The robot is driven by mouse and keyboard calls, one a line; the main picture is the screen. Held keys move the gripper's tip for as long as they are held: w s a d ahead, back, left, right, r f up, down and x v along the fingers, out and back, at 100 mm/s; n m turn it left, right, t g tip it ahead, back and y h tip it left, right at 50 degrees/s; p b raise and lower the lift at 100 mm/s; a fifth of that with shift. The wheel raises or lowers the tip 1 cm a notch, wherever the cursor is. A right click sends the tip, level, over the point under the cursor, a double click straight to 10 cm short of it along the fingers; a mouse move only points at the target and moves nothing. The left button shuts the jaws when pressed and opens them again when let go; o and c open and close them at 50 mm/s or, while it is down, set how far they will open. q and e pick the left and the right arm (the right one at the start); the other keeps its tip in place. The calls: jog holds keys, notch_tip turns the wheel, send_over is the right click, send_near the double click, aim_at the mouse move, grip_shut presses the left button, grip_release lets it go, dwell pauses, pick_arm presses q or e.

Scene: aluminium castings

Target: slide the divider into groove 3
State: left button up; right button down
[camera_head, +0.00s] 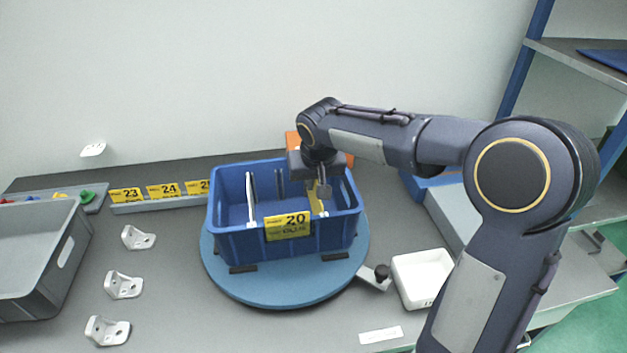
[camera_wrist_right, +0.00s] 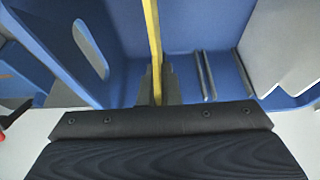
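A blue crate (camera_head: 235,237) with a yellow label "20" stands on a round blue turntable (camera_head: 290,293). A thin yellow divider (camera_head: 313,196) is inside the crate, right of its middle. My right gripper (camera_head: 322,187) reaches down into the crate from above. In the right wrist view the fingers (camera_wrist_right: 158,88) are closed on the edge of the yellow divider (camera_wrist_right: 152,40). Dark ridged grooves (camera_wrist_right: 206,76) show on the crate wall to its right. Whether the divider sits in a groove cannot be told. My left gripper is out of view.
A white divider (camera_head: 251,200) stands in the crate's left part. A grey bin (camera_head: 50,270) and several white brackets (camera_head: 124,285) are at the left. A white tray (camera_head: 420,278) and a small black-knobbed lever (camera_head: 376,277) are at the right. Yellow number labels (camera_head: 163,190) line the back.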

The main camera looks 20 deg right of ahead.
jog(key=shift+f+b, duration=0.55)
jog(key=shift+f, duration=0.25)
jog(key=c, duration=2.1)
grip_release()
jog(key=o, duration=0.5)
jog(key=shift+o, duration=0.2)
jog(key=v, duration=0.8)
jog(key=shift+f, duration=0.1)
